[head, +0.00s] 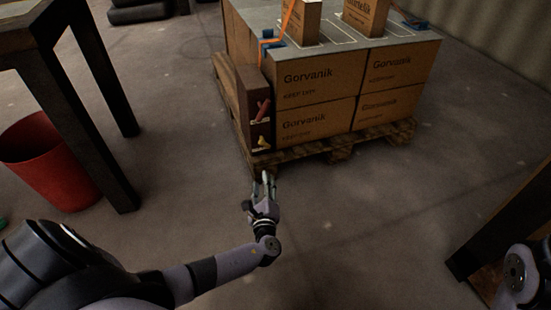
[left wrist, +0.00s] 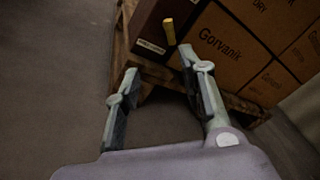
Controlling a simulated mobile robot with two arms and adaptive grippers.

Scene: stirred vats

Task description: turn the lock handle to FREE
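A dark brown panel (head: 252,88) stands upright at the left front corner of the stacked boxes. It carries a red handle (head: 263,109), tilted, and below it a smaller yellow handle (head: 263,141). Each has a small pale label beneath, too small to read. In the left wrist view the yellow handle (left wrist: 169,31) stands out from the panel (left wrist: 152,24), beyond my fingertips; the red one is not seen there. My left gripper (head: 265,178) is open and empty, just in front of and below the panel, apart from both handles. My right gripper is not seen.
Cartons (head: 313,86) sit on a wooden pallet (head: 340,148) behind the panel, with a grey top sheet (head: 335,44). A dark table (head: 100,140) and a red bin (head: 45,160) stand at left. Another wooden piece (head: 505,220) is at right. The floor between is clear.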

